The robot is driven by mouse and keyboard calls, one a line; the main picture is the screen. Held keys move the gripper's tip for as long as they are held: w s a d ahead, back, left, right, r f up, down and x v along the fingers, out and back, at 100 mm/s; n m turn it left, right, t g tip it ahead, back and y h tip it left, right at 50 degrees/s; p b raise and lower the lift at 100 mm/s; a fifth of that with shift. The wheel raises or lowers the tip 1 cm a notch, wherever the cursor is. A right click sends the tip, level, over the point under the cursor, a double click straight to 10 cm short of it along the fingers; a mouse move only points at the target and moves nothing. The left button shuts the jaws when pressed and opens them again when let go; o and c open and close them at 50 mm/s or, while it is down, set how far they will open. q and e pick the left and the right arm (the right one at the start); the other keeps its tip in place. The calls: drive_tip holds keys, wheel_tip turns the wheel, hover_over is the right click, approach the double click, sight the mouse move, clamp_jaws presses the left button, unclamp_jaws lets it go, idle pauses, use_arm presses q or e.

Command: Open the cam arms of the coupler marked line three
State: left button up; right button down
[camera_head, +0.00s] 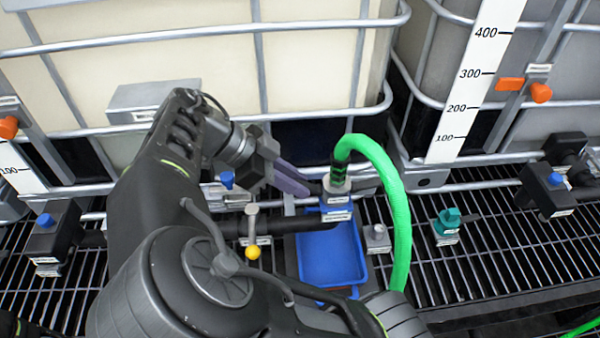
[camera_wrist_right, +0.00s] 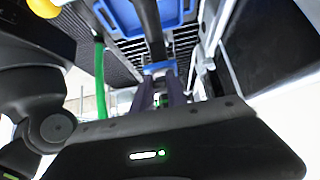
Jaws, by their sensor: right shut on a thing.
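A coupler (camera_head: 336,194) with a silver body and a blue labelled collar joins the green hose (camera_head: 400,215) to a dark pipe. Its label is too small to read. One dark cam arm (camera_head: 365,184) sticks out on its right side. My right gripper (camera_head: 308,189) reaches in from the left, its purple-grey fingers shut at the coupler's left side, where the left cam arm is mostly hidden. The wrist view shows the fingers (camera_wrist_right: 160,92) pointing at the blue part of the coupler (camera_wrist_right: 159,68); the held part is hard to make out. My left gripper is out of view.
A blue tray (camera_head: 331,258) lies below the coupler on the grating. A yellow-knobbed valve (camera_head: 252,238) is at left, a grey capped fitting (camera_head: 377,237) and a teal fitting (camera_head: 446,223) at right. Caged totes (camera_head: 300,65) stand behind.

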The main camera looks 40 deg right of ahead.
drive_tip(key=shift+w+a+f+g+h+p, duration=0.15)
drive_tip(key=shift+g+h+p, duration=0.15)
drive_tip(key=shift+h+p, duration=0.2)
drive_tip(key=shift+s+a+f+g+h+p, duration=0.1)
drive_tip(key=shift+g+h+p, duration=0.2)
drive_tip(key=shift+h+p, duration=0.2)
drive_tip(key=shift+w+f+g+h+p, duration=0.1)
drive_tip(key=shift+f+g+h+p, duration=0.25)
drive_tip(key=shift+h+p, duration=0.2)
drive_tip(key=shift+f, duration=0.1)
drive_tip(key=c, duration=1.3)
unclamp_jaws()
